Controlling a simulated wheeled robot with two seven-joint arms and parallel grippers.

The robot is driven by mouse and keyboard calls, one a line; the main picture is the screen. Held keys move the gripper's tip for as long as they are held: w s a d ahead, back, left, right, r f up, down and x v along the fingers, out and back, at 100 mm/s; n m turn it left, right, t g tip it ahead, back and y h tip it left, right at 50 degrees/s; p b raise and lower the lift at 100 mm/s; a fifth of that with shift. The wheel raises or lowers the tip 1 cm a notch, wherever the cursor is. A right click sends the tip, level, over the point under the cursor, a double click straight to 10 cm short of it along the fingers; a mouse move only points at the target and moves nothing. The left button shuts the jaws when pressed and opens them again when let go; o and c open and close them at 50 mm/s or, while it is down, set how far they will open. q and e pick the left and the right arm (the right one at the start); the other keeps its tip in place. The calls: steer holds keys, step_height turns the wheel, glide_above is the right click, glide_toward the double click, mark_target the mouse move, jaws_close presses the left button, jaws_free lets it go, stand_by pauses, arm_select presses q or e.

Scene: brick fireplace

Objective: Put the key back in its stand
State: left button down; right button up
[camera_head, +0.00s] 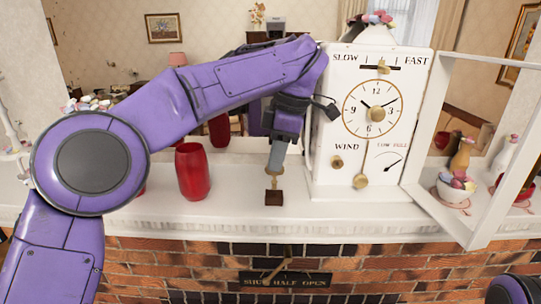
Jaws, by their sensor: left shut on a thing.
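My left gripper (275,168) points down in front of the white clock's left side. It is shut on a small brass key (273,181). The key hangs upright directly above a small dark brown block, the stand (273,198), on the mantel. The key's lower end meets the top of the stand in the picture; I cannot tell whether it is seated in it. My right gripper is out of view; only a bit of my right arm shows at the lower right corner.
The white clock (373,120) stands just right of the gripper, its glass door frame (440,190) swung open to the right. A red vase (192,172) stands left on the white mantel (235,215). A bowl (455,190) sits behind the door. A lever plate (285,279) is on the brick below.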

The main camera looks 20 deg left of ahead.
arm_select(q)
steer(key=shift+d+b+x, duration=0.15)
steer(key=shift+b+x, duration=0.25)
steer(key=shift+x, duration=0.3)
steer(key=shift+d+b+x, duration=0.15)
steer(key=shift+b+x, duration=0.2)
steer(key=shift+x, duration=0.35)
steer(key=c, duration=0.7)
jaws_free()
steer(key=shift+c, duration=0.2)
steer(key=shift+a+p+v, duration=0.25)
steer(key=shift+p+v, duration=0.55)
steer(key=shift+v, duration=0.3)
steer(key=shift+s+a+v, duration=0.1)
steer(key=shift+a+v, duration=0.05)
steer(key=shift+v, duration=0.6)
steer(key=shift+s+a+v, duration=0.1)
steer(key=shift+a+v, duration=0.05)
steer(key=shift+v, duration=0.55)
steer(key=shift+s+a+v, duration=0.1)
steer(key=shift+a+v, duration=0.05)
steer(key=shift+v, duration=0.6)
steer(key=shift+w+r, duration=0.1)
